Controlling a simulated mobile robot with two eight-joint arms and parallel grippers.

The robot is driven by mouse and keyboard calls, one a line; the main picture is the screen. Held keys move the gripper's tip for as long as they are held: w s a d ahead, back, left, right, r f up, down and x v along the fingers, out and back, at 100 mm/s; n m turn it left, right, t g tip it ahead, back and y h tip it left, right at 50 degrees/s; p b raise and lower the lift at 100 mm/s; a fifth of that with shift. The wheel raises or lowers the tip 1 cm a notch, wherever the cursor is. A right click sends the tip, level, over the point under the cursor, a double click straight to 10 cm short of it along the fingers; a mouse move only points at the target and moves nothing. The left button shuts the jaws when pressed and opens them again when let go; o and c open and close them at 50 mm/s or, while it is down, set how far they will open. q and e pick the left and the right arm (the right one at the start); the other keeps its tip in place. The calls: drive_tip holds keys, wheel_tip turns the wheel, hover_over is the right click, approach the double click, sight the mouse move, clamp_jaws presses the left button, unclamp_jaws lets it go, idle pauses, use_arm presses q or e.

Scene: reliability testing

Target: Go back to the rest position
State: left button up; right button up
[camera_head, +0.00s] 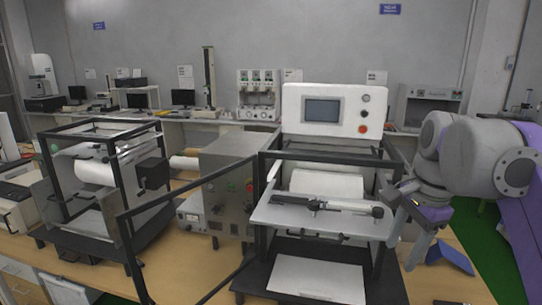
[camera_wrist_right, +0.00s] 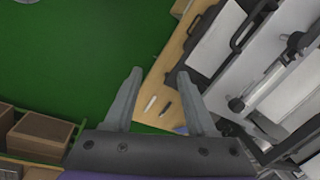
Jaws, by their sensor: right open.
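My right gripper (camera_head: 404,256) hangs fingers down just right of the front testing machine (camera_head: 325,110), over the right end of the wooden table (camera_head: 447,285). In the right wrist view, its two fingers (camera_wrist_right: 160,74) are apart with nothing between their tips. My right arm is bent at the right side of the head view. My left gripper and left arm do not show in either view.
A black frame bar (camera_head: 190,190) stands out from the machine. A blue folded object (camera_head: 450,258) is right of my gripper. In the wrist view, a white pen-like item (camera_wrist_right: 150,103) and a dark one (camera_wrist_right: 165,107) lie on the table, boxes (camera_wrist_right: 38,134) at left; green floor is clear.

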drive_tip(key=s+a+f+n+t, duration=0.1)
drive_tip(key=s+f+n, duration=0.3)
drive_tip(key=f, duration=0.6)
drive_tip(key=s+a+f+n+t, duration=0.2)
drive_tip(key=f+n, duration=0.4)
drive_tip(key=f, duration=0.5)
drive_tip(key=s+a+f+n+t, duration=0.1)
drive_tip(key=s+a+f+n, duration=0.2)
drive_tip(key=f, duration=0.8)
drive_tip(key=s+n, duration=0.2)
drive_tip(key=s, duration=0.1)
drive_tip(key=shift+s+a+t+h, duration=0.15)
drive_tip(key=shift+s+t+h, duration=0.15)
drive_tip(key=shift+s+t, duration=0.1)
